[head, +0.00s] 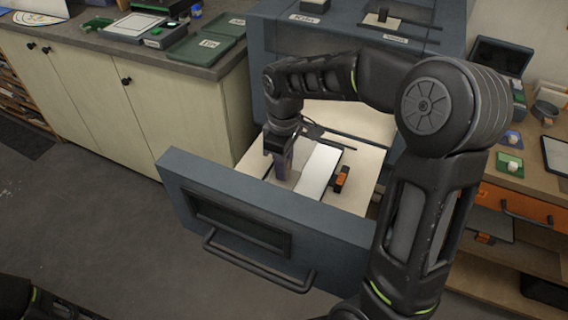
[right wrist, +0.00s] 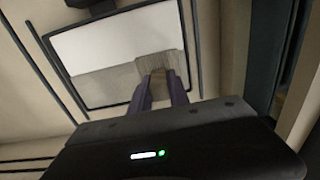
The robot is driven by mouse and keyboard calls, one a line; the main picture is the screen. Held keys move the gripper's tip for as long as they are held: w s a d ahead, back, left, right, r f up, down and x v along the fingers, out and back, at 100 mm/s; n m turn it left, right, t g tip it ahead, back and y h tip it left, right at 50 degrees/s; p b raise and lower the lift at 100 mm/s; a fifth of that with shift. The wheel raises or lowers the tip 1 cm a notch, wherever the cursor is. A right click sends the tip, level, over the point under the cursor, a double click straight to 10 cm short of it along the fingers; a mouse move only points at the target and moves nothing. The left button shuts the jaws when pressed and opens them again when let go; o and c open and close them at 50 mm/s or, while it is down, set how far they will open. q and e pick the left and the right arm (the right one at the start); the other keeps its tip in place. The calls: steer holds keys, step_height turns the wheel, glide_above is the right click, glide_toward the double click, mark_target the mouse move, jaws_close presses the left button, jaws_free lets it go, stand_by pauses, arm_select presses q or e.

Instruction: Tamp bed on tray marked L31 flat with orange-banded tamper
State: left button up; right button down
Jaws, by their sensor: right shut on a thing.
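My right gripper (head: 283,170) reaches down into the open drawer over a dark-rimmed tray (head: 334,178). It also shows in the right wrist view (right wrist: 161,88), with its fingers shut on a grey-brown ribbed piece (right wrist: 158,66). No orange band shows on that piece, and I cannot tell whether it touches the bed. The bed (right wrist: 120,42) is part bright white and part grey, with a straight edge between. No L31 mark is readable. My left gripper is out of view.
The blue-grey drawer front (head: 235,215) with its bar handle stands nearest. A cream cabinet (head: 130,100) with green trays (head: 205,48) on top is to the left. Shelves with an orange drawer (head: 525,206) are to the right. The floor at left is clear.

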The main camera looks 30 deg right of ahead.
steer(key=shift+f, duration=0.6)
stand_by(1.2)
steer(key=shift+r+p, duration=0.65)
steer(key=shift+r, duration=0.5)
steer(key=shift+w+d+p, duration=0.3)
steer(key=shift+w+d, duration=0.3)
steer(key=shift+d, duration=0.25)
steer(key=shift+w+d+p, duration=0.3)
steer(key=shift+w+d, duration=0.3)
steer(key=shift+d, duration=0.25)
steer(key=shift+w+d+p, duration=0.3)
steer(key=shift+w+d, duration=0.3)
steer(key=shift+d, duration=0.25)
steer(key=shift+f, duration=0.1)
steer(key=shift+f+b, duration=0.55)
steer(key=shift+f, duration=0.2)
